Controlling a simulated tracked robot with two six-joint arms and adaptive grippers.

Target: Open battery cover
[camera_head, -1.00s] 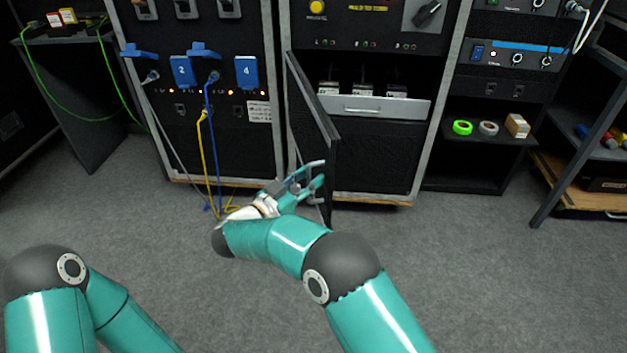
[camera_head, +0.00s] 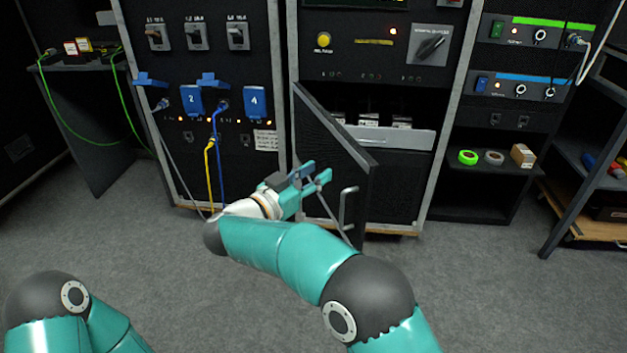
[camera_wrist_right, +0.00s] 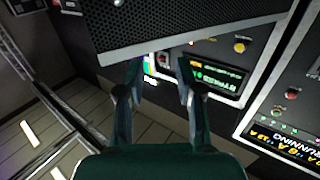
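The battery cover (camera_head: 335,150), a dark door hinged at its left, stands partly open on the lower middle cabinet. Its metal bar handle (camera_head: 345,210) is on the outer face. Behind it, several dark units with pale labels (camera_head: 369,121) show above a silver drawer front (camera_head: 410,138). My right gripper (camera_head: 322,173) is in front of the cover, left of the handle and apart from it. In the right wrist view the fingers (camera_wrist_right: 158,64) are spread with nothing between them. My left gripper is out of view; only part of that arm shows.
The left cabinet has blue connectors (camera_head: 255,101) with hanging blue and yellow cables (camera_head: 209,175) close to my right arm. A shelf at right holds a green tape roll (camera_head: 468,157) and a small box (camera_head: 522,155). Grey floor (camera_head: 480,280) in front is clear.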

